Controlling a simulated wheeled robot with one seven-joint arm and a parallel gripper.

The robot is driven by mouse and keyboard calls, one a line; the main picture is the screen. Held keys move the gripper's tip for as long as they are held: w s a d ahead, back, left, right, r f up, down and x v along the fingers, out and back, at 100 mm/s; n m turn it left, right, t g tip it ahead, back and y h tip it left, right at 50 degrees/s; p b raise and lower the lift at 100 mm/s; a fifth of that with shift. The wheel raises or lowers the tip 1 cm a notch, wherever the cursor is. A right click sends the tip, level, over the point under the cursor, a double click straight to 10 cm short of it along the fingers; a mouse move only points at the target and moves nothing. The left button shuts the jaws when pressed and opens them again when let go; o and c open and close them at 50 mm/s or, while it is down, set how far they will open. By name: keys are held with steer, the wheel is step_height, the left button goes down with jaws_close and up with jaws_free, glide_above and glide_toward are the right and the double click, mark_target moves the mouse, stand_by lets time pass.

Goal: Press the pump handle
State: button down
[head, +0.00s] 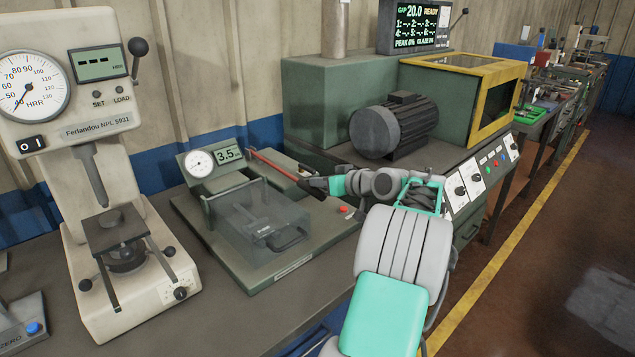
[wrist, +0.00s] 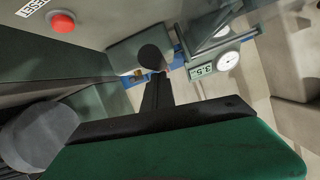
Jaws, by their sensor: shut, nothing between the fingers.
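The pump handle (head: 272,163) is a red lever with a dark grip, rising beside the gauge unit on the green-grey test bench (head: 222,262). It slants down to the right toward my gripper (head: 328,186). In the wrist view my gripper (wrist: 157,88) has its black fingers together, empty. A dark round end, apparently the handle's grip (wrist: 154,57), shows just beyond the fingertips. I cannot tell whether they touch. The bench's dial and display (head: 214,159) read 3.5, and they also show in the wrist view (wrist: 213,66).
A clear cover (head: 262,222) encloses a brake shoe on the bench. A red button (head: 344,210) sits near my gripper, labelled RESET in the wrist view (wrist: 62,22). A motor (head: 393,128) stands behind at right. A hardness tester (head: 110,190) stands left.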

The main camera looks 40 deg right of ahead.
steer(key=r+p+v, duration=0.1)
steer(key=p+v, duration=0.1)
steer(key=v, duration=0.9)
steer(key=shift+d+r, duration=0.4)
steer(key=shift+r, duration=0.05)
steer(key=shift+w, duration=0.15)
stand_by(0.5)
steer(key=w+a+r+n+y+p, duration=0.1)
steer(key=w+a+r+p, duration=0.1)
steer(key=w+r+p, duration=0.5)
steer(key=w+a+r+n+y+p, duration=0.1)
steer(key=w+r+p, duration=0.1)
steer(key=r+p, duration=1)
steer(key=shift+s+d+f+m+g+h+b, duration=0.2)
steer(key=shift+s+d+f+m+g+h, duration=0.15)
steer(key=shift+d+g, duration=0.2)
steer(key=shift+s+d+f+m+g+h+b, duration=0.15)
steer(key=shift+s+d+f+m+g+h, duration=0.15)
steer(key=shift+d+m+g, duration=0.25)
steer(key=shift+s+d+f+m+g+h+b, duration=0.2)
steer(key=shift+d+m+g+h, duration=0.15)
steer(key=shift+d, duration=0.3)
